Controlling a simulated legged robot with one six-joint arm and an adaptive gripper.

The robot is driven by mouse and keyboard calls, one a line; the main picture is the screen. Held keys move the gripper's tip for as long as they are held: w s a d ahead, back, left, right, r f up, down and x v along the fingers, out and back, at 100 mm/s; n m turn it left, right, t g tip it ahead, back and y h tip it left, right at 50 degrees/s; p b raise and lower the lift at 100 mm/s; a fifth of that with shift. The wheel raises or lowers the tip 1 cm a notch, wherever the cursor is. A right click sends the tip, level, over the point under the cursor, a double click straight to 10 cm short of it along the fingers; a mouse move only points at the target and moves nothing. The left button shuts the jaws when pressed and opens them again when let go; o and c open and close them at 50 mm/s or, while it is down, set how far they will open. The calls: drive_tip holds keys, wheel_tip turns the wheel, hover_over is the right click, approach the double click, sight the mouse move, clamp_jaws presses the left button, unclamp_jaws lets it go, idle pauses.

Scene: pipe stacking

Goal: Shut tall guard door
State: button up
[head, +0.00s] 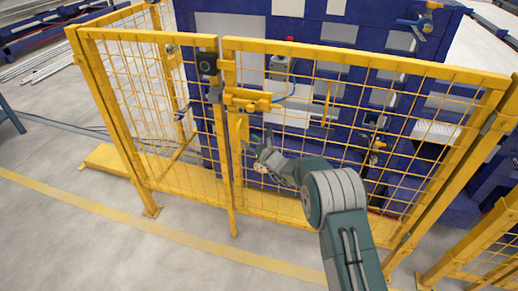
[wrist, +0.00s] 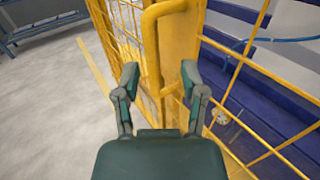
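The tall guard door (head: 365,62) is a yellow framed mesh panel at the centre right of the head view. Its left edge stands close to the post of the fixed mesh panel (head: 150,38); I cannot tell whether it is fully shut. A yellow latch (head: 247,99) sits on that edge, with a yellow bar handle (head: 238,135) below it. My gripper (head: 258,155) is in front of the door, just right of the handle. In the wrist view my gripper (wrist: 160,78) is open, and the handle (wrist: 151,40) lies between its fingers. Contact is not clear.
A dark switch box (head: 207,64) is on the fixed panel's post. A blue machine (head: 240,25) stands behind the fence. More yellow fencing (head: 485,240) stands at the lower right. The grey floor (head: 90,250) at the front left is clear, with a yellow line.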

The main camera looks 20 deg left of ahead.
drive_tip(key=shift+v, duration=2.55)
drive_tip(key=s+d+r+n+g+h, duration=0.2)
drive_tip(key=s+d+r+n+g, duration=0.1)
drive_tip(key=s+d+r+n, duration=0.55)
drive_tip(key=s+d+r+n+g+h, duration=0.1)
drive_tip(key=s+d+r+n+g, duration=0.2)
drive_tip(key=s+d+r+n, duration=0.55)
drive_tip(key=s+d+r+n+t+h, duration=0.1)
drive_tip(key=s+d+n+h, duration=0.2)
drive_tip(key=s+d+h, duration=0.3)
drive_tip(key=s+d+r+n+t+h, duration=0.1)
drive_tip(key=s+d+h, duration=0.5)
drive_tip(key=s+d, duration=0.8)
drive_tip(key=d+n+t, duration=0.1)
drive_tip(key=d+n, duration=0.1)
drive_tip(key=d, duration=0.5)
drive_tip(key=shift+r+n+h, duration=0.3)
drive_tip(key=shift+r+h, duration=0.1)
drive_tip(key=shift+d, duration=0.1)
